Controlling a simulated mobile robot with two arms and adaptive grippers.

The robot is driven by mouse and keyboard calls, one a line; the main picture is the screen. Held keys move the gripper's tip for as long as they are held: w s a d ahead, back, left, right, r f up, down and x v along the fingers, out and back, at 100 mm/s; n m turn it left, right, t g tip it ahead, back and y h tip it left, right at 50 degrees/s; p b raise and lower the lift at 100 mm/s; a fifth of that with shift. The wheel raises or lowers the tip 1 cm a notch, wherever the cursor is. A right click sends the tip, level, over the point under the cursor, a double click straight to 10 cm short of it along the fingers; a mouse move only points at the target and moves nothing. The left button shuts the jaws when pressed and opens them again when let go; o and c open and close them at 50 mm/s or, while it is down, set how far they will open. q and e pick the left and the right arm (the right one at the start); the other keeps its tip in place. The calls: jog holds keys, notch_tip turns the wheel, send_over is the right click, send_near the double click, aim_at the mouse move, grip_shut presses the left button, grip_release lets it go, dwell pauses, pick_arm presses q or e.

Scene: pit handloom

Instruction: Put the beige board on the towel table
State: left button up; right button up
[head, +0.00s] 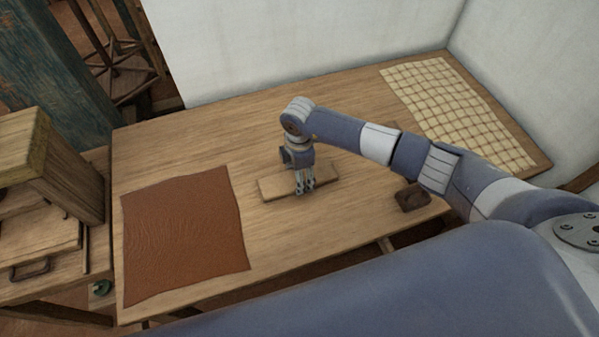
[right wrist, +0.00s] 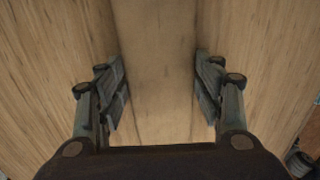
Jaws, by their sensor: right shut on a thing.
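The beige board (head: 273,189) is a small flat plank near the middle of the wooden table (head: 230,130) in the head view. My right gripper (head: 305,190) comes down over it from above and is shut on it across its width. In the right wrist view the board (right wrist: 157,60) runs between the two fingers of the right gripper (right wrist: 160,92). The board is on the tabletop or very close to it; I cannot tell which. Part of the board is hidden behind the gripper. My left gripper is not in view.
A reddish-brown cloth (head: 185,235) lies on the table's left part. A cream checked cloth (head: 455,110) lies at the right end. A small dark brown object (head: 411,198) sits near the front edge. A wooden cabinet (head: 50,190) stands left; a white wall (head: 300,40) is behind.

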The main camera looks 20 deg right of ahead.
jog(key=shift+f, duration=0.2)
jog(key=o, duration=1.2)
jog(key=shift+r, duration=0.1)
jog(key=shift+r, duration=0.1)
jog(key=shift+r, duration=0.2)
notch_tip(320, 180, up, 12)
jog(key=b, duration=0.2)
jog(key=shift+f+b, duration=0.15)
jog(key=shift+b, duration=0.2)
